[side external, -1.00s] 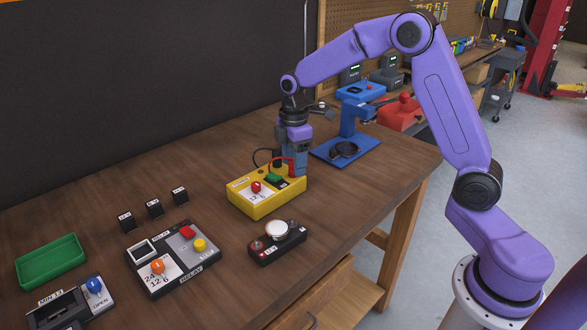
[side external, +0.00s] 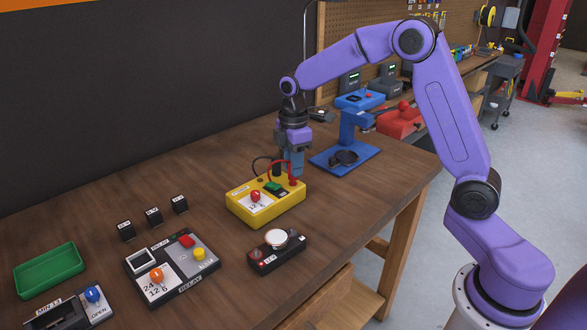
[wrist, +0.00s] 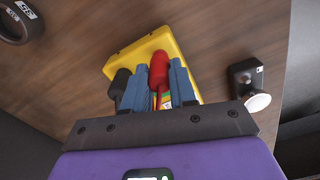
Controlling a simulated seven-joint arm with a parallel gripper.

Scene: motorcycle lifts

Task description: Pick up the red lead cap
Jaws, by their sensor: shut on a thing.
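The red lead cap (wrist: 158,68) lies between the two blue fingers of my gripper (wrist: 160,84) in the wrist view, and the fingers are shut on it. In the side view my gripper (side external: 292,172) points down at the back right end of the yellow tester box (side external: 262,214). A red lead (side external: 275,162) loops to the cap there. The fingers partly hide the cap, and I cannot tell whether it still touches its socket. A black lead cap (wrist: 120,82) stands just left of the fingers in the wrist view.
A black box with a white round button (side external: 277,240) sits in front of the tester. A relay unit (side external: 172,268), small black blocks (side external: 153,216) and a green tray (side external: 48,270) lie left. A blue stand (side external: 346,145) is behind, right. Bare wood lies between.

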